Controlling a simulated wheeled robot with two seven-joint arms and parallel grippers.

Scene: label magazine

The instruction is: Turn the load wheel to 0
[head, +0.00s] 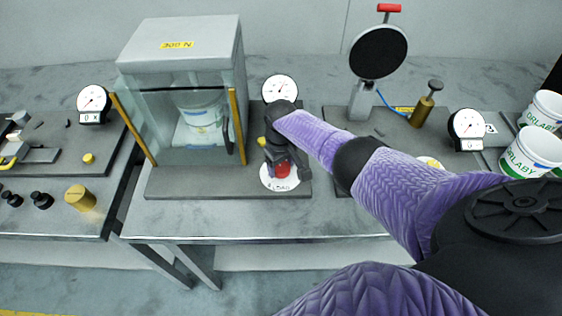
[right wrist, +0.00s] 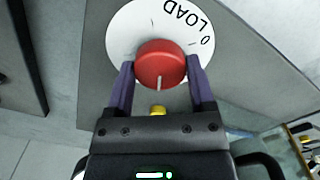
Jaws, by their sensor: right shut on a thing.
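The load wheel is a red round knob (head: 283,171) on a white dial plate marked LOAD (head: 268,183), on the grey base right of the glass-fronted cabinet. In the right wrist view, the red knob (right wrist: 160,58) sits between the two purple fingers of my right gripper (right wrist: 160,72), which is shut on it. A white pointer line on the knob points down the picture toward my gripper. The 0 on the dial plate (right wrist: 122,32) is up and right of the knob, so the pointer is not at 0. My left gripper is not in view.
The cabinet (head: 180,60) with yellow posts stands left of the wheel. A round gauge (head: 281,88) is behind my right gripper. A black disc on a stand (head: 378,52), a brass piece (head: 423,110) and white tubs (head: 531,152) are to the right.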

